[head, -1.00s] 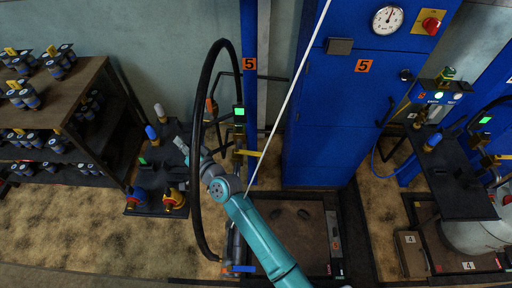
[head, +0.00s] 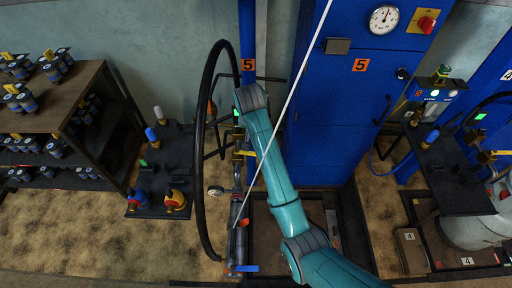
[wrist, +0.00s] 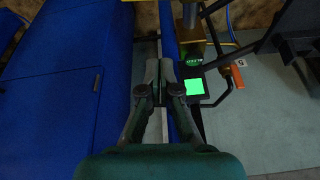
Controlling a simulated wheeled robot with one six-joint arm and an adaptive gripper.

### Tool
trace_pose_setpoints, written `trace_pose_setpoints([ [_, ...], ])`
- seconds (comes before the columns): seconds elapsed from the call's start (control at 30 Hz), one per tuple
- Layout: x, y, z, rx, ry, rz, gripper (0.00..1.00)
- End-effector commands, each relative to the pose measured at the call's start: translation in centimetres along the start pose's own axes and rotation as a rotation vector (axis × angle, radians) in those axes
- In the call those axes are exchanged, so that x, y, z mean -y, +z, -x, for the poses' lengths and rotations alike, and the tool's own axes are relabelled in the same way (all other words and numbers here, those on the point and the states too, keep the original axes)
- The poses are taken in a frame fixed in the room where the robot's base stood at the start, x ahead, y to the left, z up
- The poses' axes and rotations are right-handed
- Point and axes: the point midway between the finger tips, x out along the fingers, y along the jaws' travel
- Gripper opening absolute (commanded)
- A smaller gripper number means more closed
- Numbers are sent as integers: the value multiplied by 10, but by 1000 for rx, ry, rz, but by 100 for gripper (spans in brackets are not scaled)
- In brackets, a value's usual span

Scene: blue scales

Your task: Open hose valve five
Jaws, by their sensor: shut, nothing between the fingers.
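The black hose (head: 200,150) of station five hangs in a tall loop left of the blue post marked 5 (head: 248,65). At its lower end, near the floor, is a fitting with a blue lever (head: 244,268). An orange handle (head: 211,107) sits beside the hose higher up and shows in the wrist view (wrist: 237,76), right of the green-lit display (wrist: 194,87). I cannot tell which is the valve handle. My gripper (wrist: 163,66) is shut and empty, in front of the blue post and left of the display. In the head view my arm hides it.
A yellow bar (head: 247,153) juts from the post. A low platform (head: 290,235) lies below my arm.

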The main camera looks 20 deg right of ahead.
Motion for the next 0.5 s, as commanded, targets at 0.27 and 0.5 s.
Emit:
trace_pose_setpoints([
  [0.27, -15, 0, -6, 30, 51, -23, 0],
  [0.5, -16, 2, -45, 31, 50, -21, 0],
])
